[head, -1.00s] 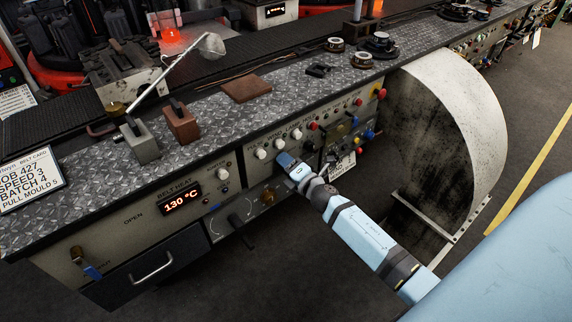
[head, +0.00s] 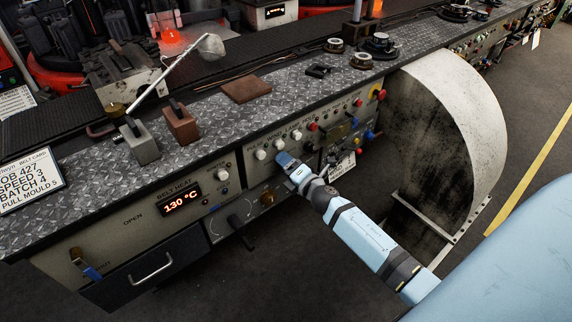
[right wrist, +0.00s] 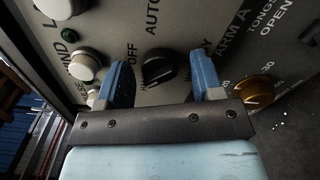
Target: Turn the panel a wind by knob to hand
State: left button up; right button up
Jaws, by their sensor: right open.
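The black selector knob (right wrist: 158,68) shows in the right wrist view on the grey panel (right wrist: 205,20), among printed OFF and AUTO marks and a third label partly hidden by a finger. My right gripper (right wrist: 161,76) is open, with one blue finger on each side of the knob. A gap shows between the knob and each finger, and I see no grip on it. In the head view my right gripper (head: 287,161) is at the panel front below the white buttons and hides the knob. My left gripper is not in view.
White buttons (right wrist: 85,66) are close left of the fingers, and a brass knob (right wrist: 258,90) is close right. Red buttons (head: 312,126) and a belt-heat display (head: 182,201) share the front. A big curved guard (head: 450,110) stands right of my arm.

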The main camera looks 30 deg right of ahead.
jog(key=s+d, duration=0.1)
jog(key=s, duration=1.2)
jog(key=shift+s, duration=0.25)
